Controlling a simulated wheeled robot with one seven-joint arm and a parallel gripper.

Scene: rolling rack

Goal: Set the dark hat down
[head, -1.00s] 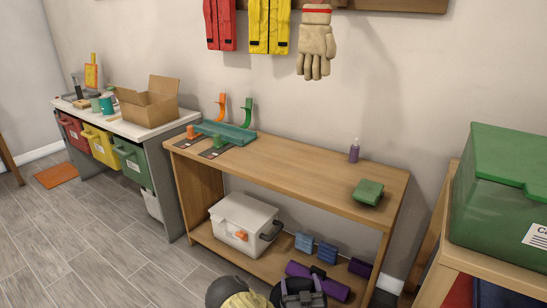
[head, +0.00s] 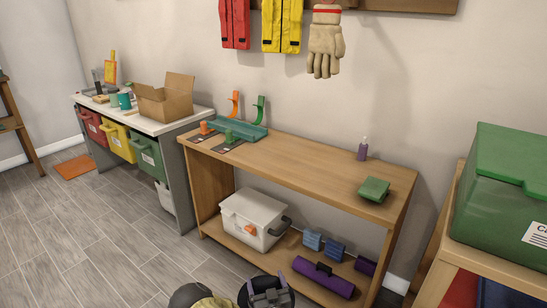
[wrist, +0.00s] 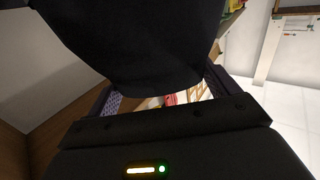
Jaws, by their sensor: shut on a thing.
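My gripper (head: 268,296) is at the bottom edge of the head view, in front of the wooden bench and low in the picture. It is shut on the dark hat (head: 243,298), whose dark round edge shows around the gripper. In the wrist view the dark hat (wrist: 150,45) is a large black shape filling the upper middle, between the two fingers of my gripper (wrist: 163,88). The hat hangs clear of the bench top in the head view. Most of it is cut off by the frame or hidden by the gripper.
The wooden bench (head: 295,165) has a wide bare middle. A teal tray (head: 240,131) and hooks stand at its left, a purple bottle (head: 362,150) and green block (head: 373,190) at its right. A white bin (head: 253,220) and purple roll (head: 323,277) occupy the lower shelf.

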